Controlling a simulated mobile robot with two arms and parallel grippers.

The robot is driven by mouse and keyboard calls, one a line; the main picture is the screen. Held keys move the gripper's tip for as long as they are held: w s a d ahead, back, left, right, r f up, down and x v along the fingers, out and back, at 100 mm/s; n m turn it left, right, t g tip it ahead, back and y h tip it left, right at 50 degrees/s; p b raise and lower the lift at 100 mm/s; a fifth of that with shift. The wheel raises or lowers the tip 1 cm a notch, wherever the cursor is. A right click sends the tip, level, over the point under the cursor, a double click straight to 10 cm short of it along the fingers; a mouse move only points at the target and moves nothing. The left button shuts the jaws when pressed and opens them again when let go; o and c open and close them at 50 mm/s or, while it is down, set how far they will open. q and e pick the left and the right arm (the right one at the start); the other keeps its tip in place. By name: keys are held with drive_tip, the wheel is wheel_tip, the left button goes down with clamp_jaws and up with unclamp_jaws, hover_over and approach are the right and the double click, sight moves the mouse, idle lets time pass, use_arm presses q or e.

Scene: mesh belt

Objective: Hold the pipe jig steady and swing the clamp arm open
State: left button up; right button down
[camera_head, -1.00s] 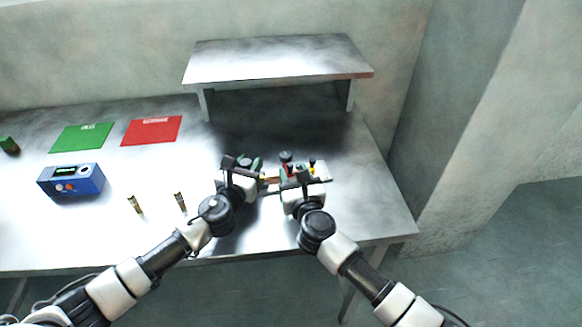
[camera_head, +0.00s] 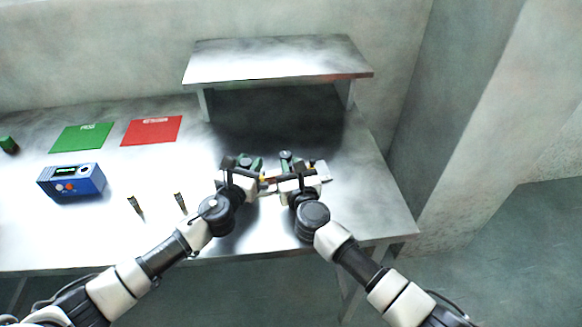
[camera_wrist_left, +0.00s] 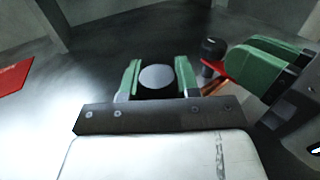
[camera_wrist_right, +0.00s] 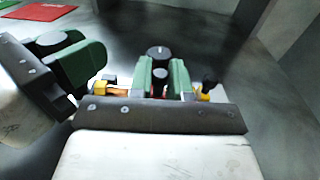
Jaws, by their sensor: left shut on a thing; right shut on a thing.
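The pipe jig is a pale plate (camera_head: 323,172) on the table's right part, largely hidden by my grippers. My left gripper (camera_wrist_left: 158,78) is shut on a round, grey-topped black post (camera_wrist_left: 157,77) at the jig's left end. The red clamp arm (camera_wrist_left: 214,67) shows in the left wrist view with a black knob (camera_wrist_left: 212,47) on it. My right gripper (camera_wrist_right: 162,76) is shut on a small dark upright grip (camera_wrist_right: 160,77) between its green fingers. Yellow blocks (camera_wrist_right: 205,91) and a copper-coloured pipe (camera_wrist_right: 117,91) show beside it. The two grippers are close together.
A raised metal shelf (camera_head: 275,58) stands behind the jig. A wall column (camera_head: 450,120) rises at right.

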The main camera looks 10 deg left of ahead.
drive_tip(key=shift+d, duration=0.1)
drive_tip(key=shift+w+d+n+g+y, duration=0.25)
drive_tip(key=shift+n+g+y, duration=0.35)
drive_tip(key=shift+y, duration=0.25)
drive_tip(key=shift+w+d+n+g+y, duration=0.15)
drive_tip(key=shift+d+n+g+y, duration=0.2)
drive_tip(key=shift+n+y, duration=0.45)
drive_tip(key=shift+w+d+n+g+y, duration=0.15)
drive_tip(key=shift+w+n+g+y, duration=0.05)
drive_tip(key=shift+n+g+y, duration=0.4)
drive_tip(key=shift+w+d+n+g+y, duration=0.15)
drive_tip(key=shift+n+g+y, duration=0.3)
drive_tip(key=shift+g+y, duration=0.25)
drive_tip(key=shift+w+d+n+g+y, duration=0.1)
drive_tip(key=shift+w+n+g+y, duration=0.1)
drive_tip(key=shift+n+g+y, duration=0.4)
drive_tip(key=shift+f, duration=0.1)
drive_tip(key=c, duration=1.1)
unclamp_jaws()
drive_tip(key=shift+o, duration=0.2)
